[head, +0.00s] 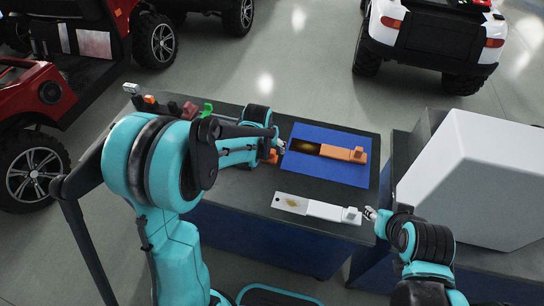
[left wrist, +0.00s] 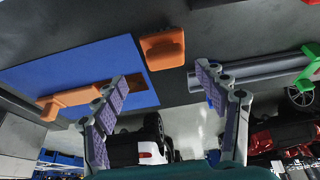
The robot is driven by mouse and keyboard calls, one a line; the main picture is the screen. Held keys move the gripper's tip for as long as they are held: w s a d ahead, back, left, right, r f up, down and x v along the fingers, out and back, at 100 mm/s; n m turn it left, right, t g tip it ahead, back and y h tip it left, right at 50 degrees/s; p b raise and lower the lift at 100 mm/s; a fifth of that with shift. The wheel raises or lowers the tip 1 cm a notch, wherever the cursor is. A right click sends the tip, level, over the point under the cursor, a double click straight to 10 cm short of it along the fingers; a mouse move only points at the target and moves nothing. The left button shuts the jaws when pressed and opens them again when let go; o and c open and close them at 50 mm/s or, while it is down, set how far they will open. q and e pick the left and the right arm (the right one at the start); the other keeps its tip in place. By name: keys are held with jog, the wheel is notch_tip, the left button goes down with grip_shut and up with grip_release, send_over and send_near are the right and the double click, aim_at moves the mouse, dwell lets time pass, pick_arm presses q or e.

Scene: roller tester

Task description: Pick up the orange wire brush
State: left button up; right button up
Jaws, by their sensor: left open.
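The orange wire brush (head: 343,153) lies flat on a blue mat (head: 325,174), its handle to the right and its dark end with a golden patch to the left. In the left wrist view the brush (left wrist: 72,97) is at the left, partly covered by a gripper finger. My left gripper (head: 280,146) is open, at the mat's left edge beside the brush's dark end. In the left wrist view nothing is between its fingers (left wrist: 163,84). My right gripper (head: 370,213) is by the white brush's handle; its jaw state is unclear.
A white brush-like tool (head: 315,207) lies in front of the mat. A small orange block (left wrist: 163,46) lies just off the mat. Red and green-ended tools (head: 207,109) lie at the table's back left. A large white box (head: 470,175) stands at right.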

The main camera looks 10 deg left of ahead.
aim_at(268, 151)
pick_arm(q)
jog(key=x, duration=0.2)
jog(key=b+x, duration=0.1)
jog(key=x, duration=0.1)
jog(key=a+b+x, duration=0.1)
jog(key=x, duration=0.1)
jog(key=shift+w+f, duration=0.15)
jog(key=shift+c, duration=1.2)
jog(key=c, duration=1.1)
